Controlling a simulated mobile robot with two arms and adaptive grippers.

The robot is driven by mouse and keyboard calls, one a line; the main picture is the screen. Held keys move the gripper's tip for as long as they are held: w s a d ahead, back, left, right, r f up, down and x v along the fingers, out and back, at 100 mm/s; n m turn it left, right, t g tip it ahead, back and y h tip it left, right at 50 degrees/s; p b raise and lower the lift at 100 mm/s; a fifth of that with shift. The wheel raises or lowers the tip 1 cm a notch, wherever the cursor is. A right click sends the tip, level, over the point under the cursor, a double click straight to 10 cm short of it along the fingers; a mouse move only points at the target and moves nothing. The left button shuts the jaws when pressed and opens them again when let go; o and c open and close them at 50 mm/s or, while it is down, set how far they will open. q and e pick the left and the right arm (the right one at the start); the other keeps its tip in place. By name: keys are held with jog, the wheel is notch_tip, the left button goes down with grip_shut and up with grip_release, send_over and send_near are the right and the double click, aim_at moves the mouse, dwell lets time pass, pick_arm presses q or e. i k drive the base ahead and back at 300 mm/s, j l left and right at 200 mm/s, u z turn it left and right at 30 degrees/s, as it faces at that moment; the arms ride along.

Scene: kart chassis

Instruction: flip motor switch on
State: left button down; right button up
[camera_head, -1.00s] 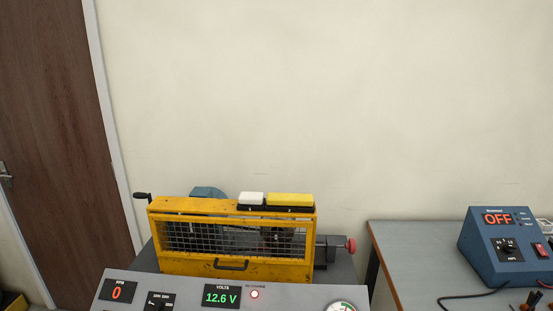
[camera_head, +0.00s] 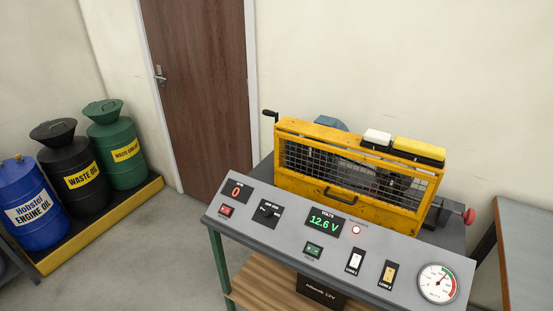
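A grey sloped control panel (camera_head: 290,236) stands on a bench in front of a yellow caged machine (camera_head: 352,175). At its left end a small red switch (camera_head: 227,211) sits below a display (camera_head: 237,190) reading 0. A black rotary knob (camera_head: 266,212) is right of it. A white switch (camera_head: 355,261) and an amber switch (camera_head: 389,273) are farther right. The small labels are too blurred to tell which is the motor switch. Neither gripper is in view.
A round gauge (camera_head: 437,283) is at the panel's right end. A red knob (camera_head: 468,216) sticks out right of the cage. Blue, black and green drums (camera_head: 121,143) stand in a yellow-edged tray at left. Another table (camera_head: 525,240) is at the right. The floor at left is clear.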

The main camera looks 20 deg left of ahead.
aim_at(225, 210)
jog(key=u, duration=1.2)
